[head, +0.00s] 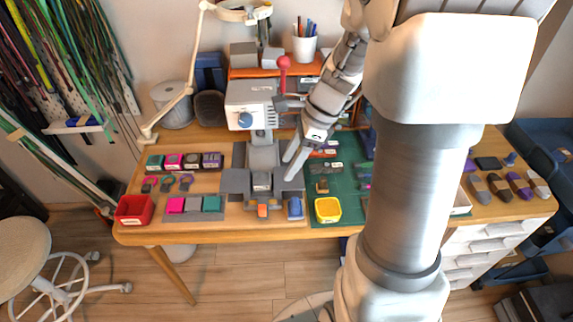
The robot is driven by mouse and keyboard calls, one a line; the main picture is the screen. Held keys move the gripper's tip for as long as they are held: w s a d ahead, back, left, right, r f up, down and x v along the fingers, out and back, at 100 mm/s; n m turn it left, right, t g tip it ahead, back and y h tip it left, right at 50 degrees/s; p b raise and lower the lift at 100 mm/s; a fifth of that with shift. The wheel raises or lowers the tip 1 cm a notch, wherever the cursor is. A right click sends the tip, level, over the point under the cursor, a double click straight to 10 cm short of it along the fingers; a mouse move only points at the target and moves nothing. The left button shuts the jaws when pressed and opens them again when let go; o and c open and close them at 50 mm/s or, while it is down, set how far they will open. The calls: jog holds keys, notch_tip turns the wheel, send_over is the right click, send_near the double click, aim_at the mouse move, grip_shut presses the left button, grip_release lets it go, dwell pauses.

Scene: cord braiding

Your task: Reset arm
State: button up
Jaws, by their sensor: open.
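My gripper (293,160) hangs above the middle of the wooden table (215,236), fingers pointing down and slightly left. Its two fingers are apart and nothing shows between them. It is in front of a grey and white machine (250,100) with a blue knob, and close over the machine's grey base in the picture. Whether the fingers touch the base I cannot tell. My arm comes in from the upper right and hides part of the table's right side.
A red bin (135,209) stands at the left front, a yellow bin (327,209) on the green mat (345,150). A lamp arm (175,101) rises at the back left. A white cup of pens (304,47) stands behind. A stool (24,243) is at the left.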

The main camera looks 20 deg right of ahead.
dwell(0.4)
jog(key=s+a+r+n+t+h+p, duration=0.2)
jog(key=s+r+n, duration=0.5)
jog(key=r+n, duration=0.2)
jog(key=s+a+r+n+t+h+p, duration=0.2)
jog(key=s+r+n, duration=0.5)
jog(key=n, duration=0.5)
notch_tip(320, 180, up, 2)
jog(key=shift+a+r+n+p, duration=0.15)
jog(key=shift+a+n+p, duration=0.2)
jog(key=shift+a, duration=0.45)
